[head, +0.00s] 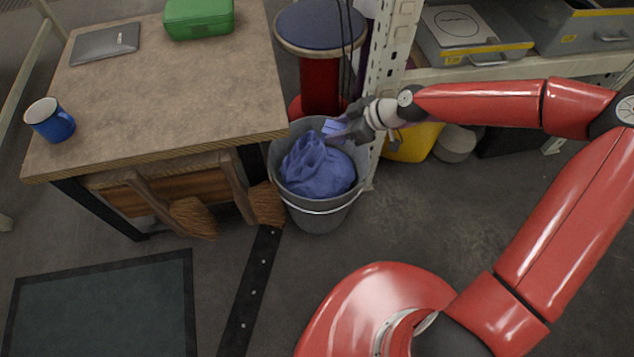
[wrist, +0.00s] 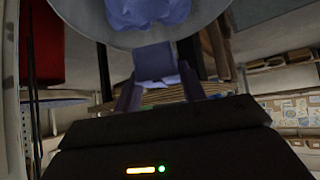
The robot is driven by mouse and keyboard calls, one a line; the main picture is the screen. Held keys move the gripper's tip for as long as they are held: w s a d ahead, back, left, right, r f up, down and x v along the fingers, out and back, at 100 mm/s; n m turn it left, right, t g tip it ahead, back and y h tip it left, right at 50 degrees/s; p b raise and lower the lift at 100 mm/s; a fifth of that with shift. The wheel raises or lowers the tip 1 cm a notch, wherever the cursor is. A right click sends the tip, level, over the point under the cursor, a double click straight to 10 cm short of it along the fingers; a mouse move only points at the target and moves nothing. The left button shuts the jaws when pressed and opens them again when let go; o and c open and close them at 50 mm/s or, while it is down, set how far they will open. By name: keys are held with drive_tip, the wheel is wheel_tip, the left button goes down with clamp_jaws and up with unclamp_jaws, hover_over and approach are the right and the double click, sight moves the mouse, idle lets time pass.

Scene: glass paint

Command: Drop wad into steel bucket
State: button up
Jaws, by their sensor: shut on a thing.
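The steel bucket (head: 318,215) stands on the floor to the right of the table, with a crumpled blue cloth or bag (head: 318,168) inside it. My gripper (head: 346,130) is at the back right of the bucket's mouth, at about rim level or above; the exact height is hard to tell. It is shut on a small blue-violet wad (head: 333,127). In the wrist view the wad (wrist: 155,62) sits between the two fingers of my gripper (wrist: 158,88). The bucket's grey rim (wrist: 85,22) and the blue cloth (wrist: 148,12) show beyond it.
A wooden table (head: 170,95) with a blue mug (head: 50,120), a green case (head: 198,18) and a dark flat object (head: 105,43) is at left. Two brushes (head: 190,218) hang at its side. A stool (head: 320,30) and a white shelf post (head: 392,50) stand close behind the bucket.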

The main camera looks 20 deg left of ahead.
wheel_tip(320, 180, down, 6)
drive_tip(key=b, duration=0.3)
drive_tip(key=shift+r, duration=0.1)
drive_tip(key=o, duration=1)
drive_tip(key=shift+d, duration=0.1)
drive_tip(key=v, duration=0.7)
drive_tip(key=shift+d+r, duration=0.25)
